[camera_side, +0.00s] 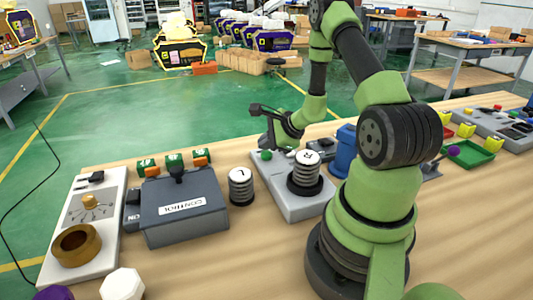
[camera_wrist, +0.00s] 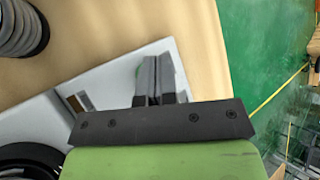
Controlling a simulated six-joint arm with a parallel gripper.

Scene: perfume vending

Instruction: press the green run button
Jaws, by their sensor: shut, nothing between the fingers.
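The green run button (camera_side: 266,155) is a small green dome near the far left corner of a light grey panel (camera_side: 300,206). My gripper (camera_side: 270,143) is shut and empty, pointing down right above the button; I cannot tell whether the tips touch it. In the wrist view my gripper (camera_wrist: 154,78) shows its two grey fingers together over the panel (camera_wrist: 110,75). A sliver of the green button (camera_wrist: 138,70) shows beside the fingers; they hide the rest.
A ribbed white-and-black cylinder marked R (camera_side: 306,170) stands on the same panel. A similar cylinder marked L (camera_side: 241,186) stands left of it, near the dark CONTROL box (camera_side: 183,212). A blue container (camera_side: 346,143) is to the right. Bare wood lies between the L cylinder and the panel.

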